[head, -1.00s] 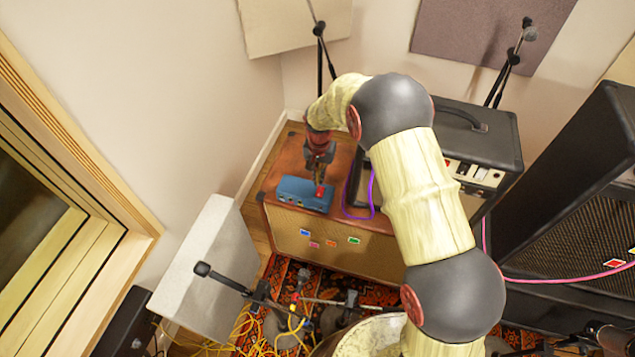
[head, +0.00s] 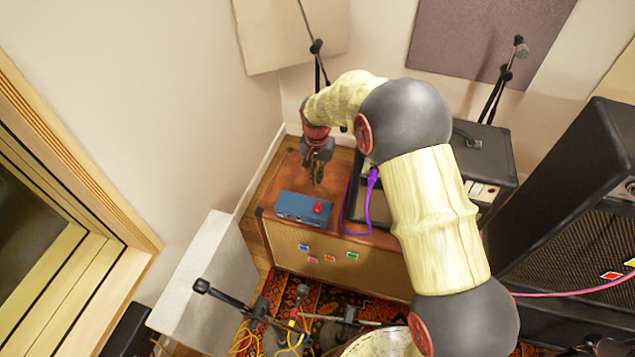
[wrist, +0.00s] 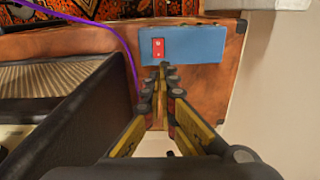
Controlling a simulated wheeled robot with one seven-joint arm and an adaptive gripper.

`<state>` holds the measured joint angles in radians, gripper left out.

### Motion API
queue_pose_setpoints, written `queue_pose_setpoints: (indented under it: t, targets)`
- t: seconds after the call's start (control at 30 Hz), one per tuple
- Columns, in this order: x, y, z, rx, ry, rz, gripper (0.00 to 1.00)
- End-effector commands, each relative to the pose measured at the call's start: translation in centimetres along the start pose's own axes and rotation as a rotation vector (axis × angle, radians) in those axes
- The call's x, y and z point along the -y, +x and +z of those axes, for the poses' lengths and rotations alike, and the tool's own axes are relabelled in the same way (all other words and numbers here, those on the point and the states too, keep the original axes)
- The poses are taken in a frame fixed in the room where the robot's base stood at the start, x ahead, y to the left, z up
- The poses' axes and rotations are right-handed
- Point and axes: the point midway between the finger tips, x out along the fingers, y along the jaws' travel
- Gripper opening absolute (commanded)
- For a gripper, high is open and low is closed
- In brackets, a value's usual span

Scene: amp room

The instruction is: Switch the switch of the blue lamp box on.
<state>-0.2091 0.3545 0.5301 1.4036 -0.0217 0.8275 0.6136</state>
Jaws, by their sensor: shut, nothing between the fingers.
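The blue lamp box (head: 290,207) sits on top of the brown speaker cabinet (head: 268,190), near its front edge. Its red switch (head: 319,207) is at the right end of the box's top in the head view. In the wrist view the box (wrist: 205,44) lies just beyond my fingertips, with the red switch (wrist: 158,48) near its left end. My gripper (head: 317,178) is shut and empty. It is behind and above the box, apart from it in the head view; in the wrist view its tips (wrist: 162,70) appear close to the box edge by the switch.
A black amplifier (head: 485,160) stands right of the box, with a purple cable (head: 371,195) running down beside it. A grey panel (head: 205,270) leans at the left. Microphone stands and yellow cables (head: 290,335) lie in front over the patterned rug.

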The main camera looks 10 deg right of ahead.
Motion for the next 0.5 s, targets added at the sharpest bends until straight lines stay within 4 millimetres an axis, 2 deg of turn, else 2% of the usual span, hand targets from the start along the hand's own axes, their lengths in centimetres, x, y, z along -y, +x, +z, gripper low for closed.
queue_pose_setpoints:
  t: [0.2,0.5]
  targets:
    - [0.27,0.37,0.32,-0.037,-0.002,-0.001,0.00]
    - [0.31,-0.25,0.86,-0.085,-0.002,0.001,0.00]
